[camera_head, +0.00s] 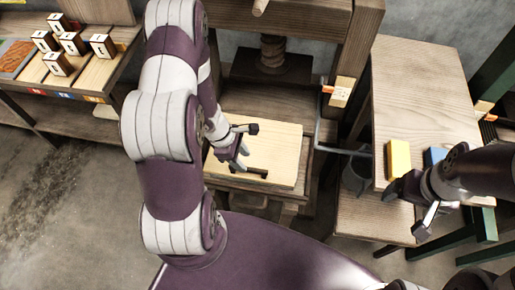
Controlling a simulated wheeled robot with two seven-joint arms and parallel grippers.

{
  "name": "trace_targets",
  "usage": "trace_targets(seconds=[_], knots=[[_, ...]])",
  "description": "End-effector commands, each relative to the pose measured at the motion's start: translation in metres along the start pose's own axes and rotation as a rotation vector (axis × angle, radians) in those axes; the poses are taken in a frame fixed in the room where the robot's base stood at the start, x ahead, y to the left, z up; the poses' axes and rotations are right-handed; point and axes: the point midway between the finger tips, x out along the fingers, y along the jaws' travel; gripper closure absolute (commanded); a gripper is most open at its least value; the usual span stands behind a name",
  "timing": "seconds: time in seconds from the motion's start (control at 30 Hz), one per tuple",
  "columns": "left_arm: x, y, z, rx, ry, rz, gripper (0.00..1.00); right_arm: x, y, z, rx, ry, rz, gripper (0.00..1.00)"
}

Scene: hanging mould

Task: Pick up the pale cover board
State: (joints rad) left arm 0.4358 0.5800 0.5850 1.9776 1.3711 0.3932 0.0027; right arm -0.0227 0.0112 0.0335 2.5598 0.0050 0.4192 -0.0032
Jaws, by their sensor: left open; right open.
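The pale cover board (283,140) lies flat on the wooden press bed, in the middle of the camera_head view. My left gripper (252,150) is open above the left part of the board, and its arm hides the board's left edge. A dark bar shows over the board beside the gripper; I cannot tell whether it is a finger or part of the board. I see no clear grip on the board. My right gripper (408,208) is open at the front edge of the right-hand table, apart from the board.
The wooden press with a screw (273,50) stands behind the board. The right-hand table (420,90) carries a yellow block (398,158) and a blue block (435,155) near my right gripper. A left bench (95,75) holds several small marked blocks. A dark bucket (356,177) stands between press and table.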

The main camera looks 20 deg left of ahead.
Motion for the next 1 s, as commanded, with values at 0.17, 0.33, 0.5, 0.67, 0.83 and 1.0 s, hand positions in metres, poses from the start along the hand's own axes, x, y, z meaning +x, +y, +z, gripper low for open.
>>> trace_targets(seconds=[0.17,0.33,0.5,0.67,0.83,1.0], knots=[[0.022,0.000,-0.001,0.001,0.000,-0.001,0.55,0.003,0.000,0.000,0.000,0.000,0.000,0.12],[0.053,-0.001,-0.003,0.003,0.000,-0.003,0.55,0.000,0.000,0.000,0.000,0.001,0.000,0.12],[0.070,0.000,-0.003,0.003,0.001,0.000,0.55,0.000,0.000,0.000,0.000,0.000,0.000,0.12],[0.070,0.000,-0.003,0.003,0.001,0.001,0.55,0.001,0.000,0.000,0.000,0.000,0.000,0.12],[0.070,0.000,-0.003,0.003,0.001,0.001,0.55,0.001,0.000,0.000,0.000,0.000,0.000,0.12],[0.072,0.000,-0.004,0.003,0.001,0.001,0.55,0.004,0.000,0.001,0.000,0.000,0.000,0.12]])
